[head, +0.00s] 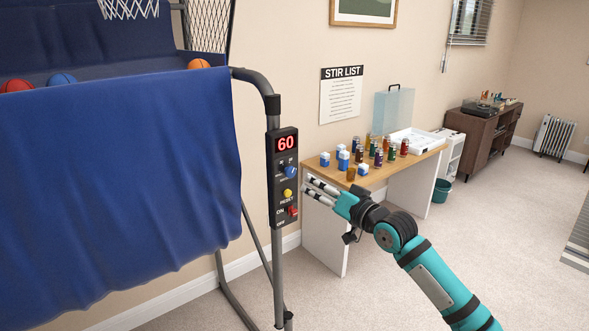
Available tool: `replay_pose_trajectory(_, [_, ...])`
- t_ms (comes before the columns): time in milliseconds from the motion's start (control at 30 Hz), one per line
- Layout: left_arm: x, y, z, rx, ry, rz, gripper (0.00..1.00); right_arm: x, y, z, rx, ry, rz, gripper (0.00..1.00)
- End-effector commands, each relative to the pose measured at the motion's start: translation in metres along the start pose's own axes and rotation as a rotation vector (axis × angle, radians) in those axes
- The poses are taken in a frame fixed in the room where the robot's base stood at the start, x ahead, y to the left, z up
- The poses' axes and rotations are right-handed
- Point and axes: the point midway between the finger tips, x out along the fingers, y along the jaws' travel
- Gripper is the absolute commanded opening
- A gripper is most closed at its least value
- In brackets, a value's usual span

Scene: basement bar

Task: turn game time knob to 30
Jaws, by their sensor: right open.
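The basketball arcade game's control box (283,205) is a dark panel on the machine's grey post in the head view. Its red display (286,144) reads 60. Below it is a blue knob (291,171), then a yellow reset button (288,193) and a red on/off switch (293,211). The knob's exact pointer setting is too small to read. My right gripper (306,186) is open and empty, just right of the box, with its fingers pointing left toward it at about the height between knob and yellow button. My left gripper is out of view.
The game's blue cloth (120,180) fills the left side, with balls above it. Behind my right gripper stands a wooden-topped table (322,170) with several bottles and small boxes. A teal bin (441,190) is beyond it.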

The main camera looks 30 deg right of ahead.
Motion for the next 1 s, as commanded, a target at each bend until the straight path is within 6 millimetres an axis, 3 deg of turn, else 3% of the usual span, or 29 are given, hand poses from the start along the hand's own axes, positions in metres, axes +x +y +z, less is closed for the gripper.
replay_pose_trajectory(200, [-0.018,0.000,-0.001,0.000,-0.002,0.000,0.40,0.049,-0.002,-0.004,0.001,0.001,0.000,0.55])
replay_pose_trajectory(433, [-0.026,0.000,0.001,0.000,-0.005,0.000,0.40,0.086,-0.001,-0.002,0.001,0.000,0.000,0.55])
replay_pose_trajectory(600, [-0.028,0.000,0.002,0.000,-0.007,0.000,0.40,0.097,0.000,0.000,0.000,-0.001,0.001,0.55])
replay_pose_trajectory(900, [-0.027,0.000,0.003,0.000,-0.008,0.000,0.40,0.099,0.000,0.001,-0.001,-0.001,0.000,0.55])
replay_pose_trajectory(1000, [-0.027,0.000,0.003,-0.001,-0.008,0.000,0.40,0.099,0.000,0.001,-0.001,-0.001,0.000,0.42])
